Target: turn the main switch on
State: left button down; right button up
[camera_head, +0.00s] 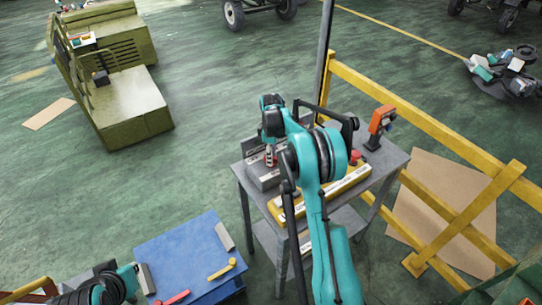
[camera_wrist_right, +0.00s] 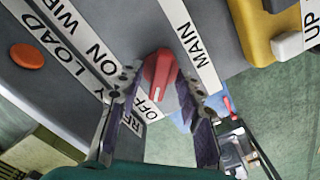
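The main switch is a red knob (camera_wrist_right: 160,72) on a grey panel, with a "MAIN" label (camera_wrist_right: 190,42) beside it and an "OFF" label (camera_wrist_right: 152,106) near its lower end. The grey switch box (camera_head: 262,176) stands on the grey table, partly hidden by my arm. My right gripper (camera_wrist_right: 163,95) is open, its two fingers on either side of the knob; I see no firm contact. It shows small above the box in the head view (camera_head: 270,155). My left gripper (camera_head: 128,277) is at the lower left by the blue table; its fingers are unclear.
The grey table (camera_head: 395,157) also holds an orange tool (camera_head: 380,122) and a yellow strip (camera_head: 355,185). An orange button (camera_wrist_right: 27,57) is on the panel. A yellow railing (camera_head: 410,105) runs behind. The blue table (camera_head: 185,255) holds small tools. Green floor lies open at left.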

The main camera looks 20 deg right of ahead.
grip_shut()
jog(key=shift+m, duration=0.4)
jog(key=m+b, duration=0.1)
jog(key=m, duration=0.2)
jog(key=m+b, duration=0.1)
jog(key=m, duration=0.3)
jog(key=m+b, duration=0.1)
jog(key=m, duration=0.9)
dwell(0.4)
